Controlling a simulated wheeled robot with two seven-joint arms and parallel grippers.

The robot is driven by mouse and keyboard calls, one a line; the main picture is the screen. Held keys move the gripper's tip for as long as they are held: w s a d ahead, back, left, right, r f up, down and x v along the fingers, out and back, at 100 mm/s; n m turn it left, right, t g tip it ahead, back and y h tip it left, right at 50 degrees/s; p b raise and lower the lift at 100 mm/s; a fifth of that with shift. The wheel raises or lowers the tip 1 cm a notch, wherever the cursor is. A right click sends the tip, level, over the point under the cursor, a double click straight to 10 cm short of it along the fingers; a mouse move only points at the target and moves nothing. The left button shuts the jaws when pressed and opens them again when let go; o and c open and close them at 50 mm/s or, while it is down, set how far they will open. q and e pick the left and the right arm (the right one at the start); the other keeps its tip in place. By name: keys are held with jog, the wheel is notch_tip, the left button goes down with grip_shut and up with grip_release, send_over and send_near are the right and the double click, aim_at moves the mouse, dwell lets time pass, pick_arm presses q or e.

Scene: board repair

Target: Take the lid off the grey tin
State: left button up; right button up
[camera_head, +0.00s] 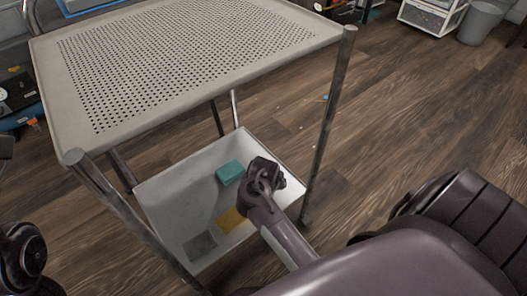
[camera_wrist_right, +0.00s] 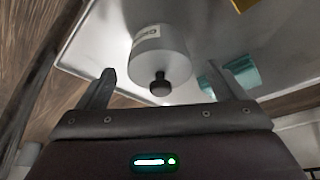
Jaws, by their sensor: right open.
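The grey tin (camera_wrist_right: 158,45) shows in the right wrist view as a pale grey cylinder with a printed label on its side. A dark round knob (camera_wrist_right: 160,86) sits on its lid, facing my right gripper. My right gripper (camera_wrist_right: 160,75) is open, one finger on each side of the knob, and holds nothing. I cannot tell how far the fingertips are from the lid. In the head view my right gripper (camera_head: 264,172) is over the lower shelf of the cart, and the tin is hidden there. My left gripper is not in view.
The white lower shelf (camera_head: 165,200) holds a teal block (camera_head: 230,172), a yellow piece (camera_head: 231,220) and a grey square (camera_head: 200,246). The perforated top shelf (camera_head: 190,50) and a metal post (camera_head: 329,120) stand close to my arm. Wooden floor to the right is mostly clear.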

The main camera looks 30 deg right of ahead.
jog(key=shift+w+f, duration=0.1)
jog(key=shift+f, duration=0.05)
jog(key=c, duration=1)
jog(key=shift+c, duration=0.2)
